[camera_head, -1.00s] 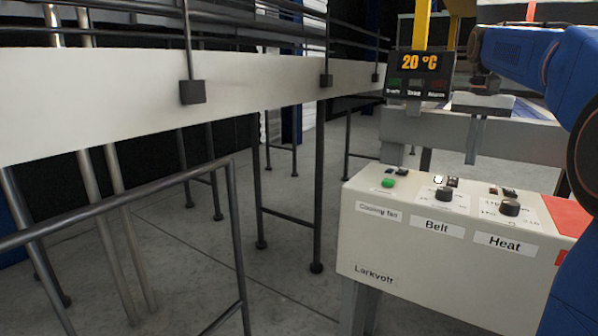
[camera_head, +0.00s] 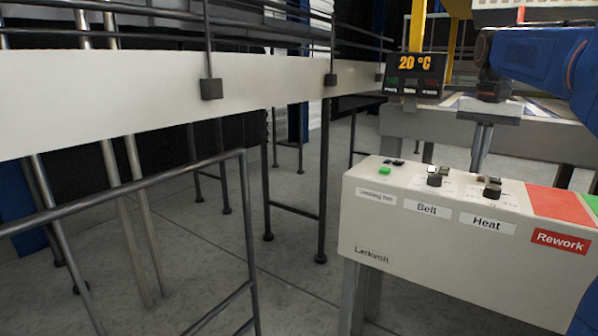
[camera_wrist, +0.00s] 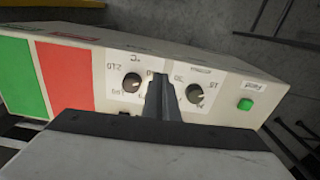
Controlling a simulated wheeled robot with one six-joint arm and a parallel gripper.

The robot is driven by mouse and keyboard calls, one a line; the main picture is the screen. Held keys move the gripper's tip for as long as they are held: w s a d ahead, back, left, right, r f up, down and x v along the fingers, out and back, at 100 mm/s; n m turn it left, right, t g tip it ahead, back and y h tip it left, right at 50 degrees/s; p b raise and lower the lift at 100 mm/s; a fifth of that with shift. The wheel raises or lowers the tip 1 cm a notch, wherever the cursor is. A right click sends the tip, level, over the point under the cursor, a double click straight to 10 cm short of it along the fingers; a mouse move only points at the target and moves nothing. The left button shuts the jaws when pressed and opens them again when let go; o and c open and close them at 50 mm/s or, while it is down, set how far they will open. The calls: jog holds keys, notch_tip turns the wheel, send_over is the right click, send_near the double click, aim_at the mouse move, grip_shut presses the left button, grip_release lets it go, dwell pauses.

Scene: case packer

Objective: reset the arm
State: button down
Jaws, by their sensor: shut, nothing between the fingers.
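My gripper (camera_head: 479,166) hangs from my blue arm at the right of the head view, pointing down, shut and empty. It appears above the back of the cream control box (camera_head: 400,234). In the wrist view the dark, closed fingers (camera_wrist: 163,92) show in front of the box, between its two black knobs. The fingers seem apart from the box, but the exact gap cannot be told. The box carries a green button (camera_head: 385,170), a Belt knob (camera_head: 434,180) and a Heat knob (camera_head: 492,189).
A red Rework panel (camera_head: 559,241) and a green patch lie at the box's right. A display (camera_head: 415,75) reading 20 °C stands behind. A white conveyor rail (camera_head: 120,100) crosses the left, with dark metal railings (camera_head: 245,230) below. Grey floor is open between them.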

jog(key=s+a+f+n+t, duration=0.1)
jog(key=s+a+f, duration=0.3)
jog(key=s+f, duration=0.4)
jog(key=s+a+f+n+t, duration=0.2)
jog(key=s+a+f, duration=0.3)
jog(key=s+f, duration=0.4)
jog(key=s+a+f+n+t, duration=0.1)
jog(key=s+a+f+n, duration=0.2)
jog(key=s+f, duration=0.6)
jog(key=shift+s+a+f, duration=0.15)
jog(key=shift+s+a, duration=0.75)
jog(key=shift+s, duration=0.1)
